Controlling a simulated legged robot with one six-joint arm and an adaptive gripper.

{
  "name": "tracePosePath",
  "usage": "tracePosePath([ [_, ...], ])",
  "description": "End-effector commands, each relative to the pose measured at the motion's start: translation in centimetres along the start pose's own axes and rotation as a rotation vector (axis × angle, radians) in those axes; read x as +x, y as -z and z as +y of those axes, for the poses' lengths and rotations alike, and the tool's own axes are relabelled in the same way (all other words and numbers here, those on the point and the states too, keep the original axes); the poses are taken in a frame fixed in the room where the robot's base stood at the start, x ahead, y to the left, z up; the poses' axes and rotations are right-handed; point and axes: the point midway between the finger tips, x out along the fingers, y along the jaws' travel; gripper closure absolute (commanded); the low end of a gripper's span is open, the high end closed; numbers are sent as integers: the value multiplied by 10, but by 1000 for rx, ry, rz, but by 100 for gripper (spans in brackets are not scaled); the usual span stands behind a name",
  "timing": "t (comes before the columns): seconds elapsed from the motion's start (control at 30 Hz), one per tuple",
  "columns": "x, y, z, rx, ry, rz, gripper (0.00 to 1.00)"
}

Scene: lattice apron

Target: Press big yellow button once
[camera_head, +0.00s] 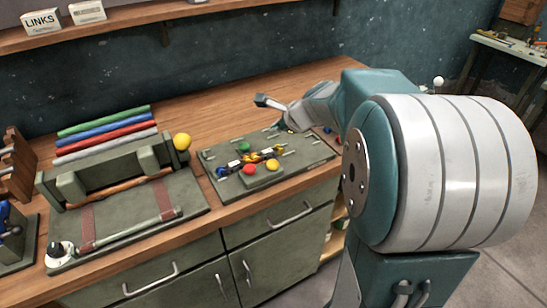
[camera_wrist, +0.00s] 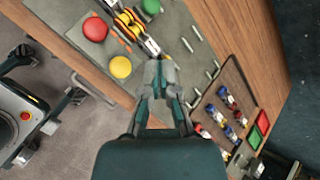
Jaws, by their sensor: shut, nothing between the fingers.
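The yellow button (camera_head: 272,165) is a round dome on a grey-green board (camera_head: 315,152), beside a red button (camera_head: 250,169). In the wrist view the yellow button (camera_wrist: 120,67) is left of my gripper (camera_wrist: 160,70), with a visible gap in the picture. My gripper is shut and empty, its fingers together over the board. In the head view my gripper (camera_head: 281,124) is above the back part of the board, behind the yellow button; its tips are small and hard to make out. Its height over the board is unclear.
A green button (camera_head: 245,147) and yellow-and-black parts (camera_head: 262,155) lie near the yellow button. Several metal pegs stand on the board. A yellow ball (camera_head: 182,141) sits on the rack to the left. Bare wooden bench (camera_head: 225,108) lies behind the board.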

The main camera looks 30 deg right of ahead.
Motion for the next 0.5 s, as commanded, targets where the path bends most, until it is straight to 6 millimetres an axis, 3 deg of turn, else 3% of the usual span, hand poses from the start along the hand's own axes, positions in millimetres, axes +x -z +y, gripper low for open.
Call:
tracePosePath([
  [0.5,8,7,5,7,0,-1,100],
])
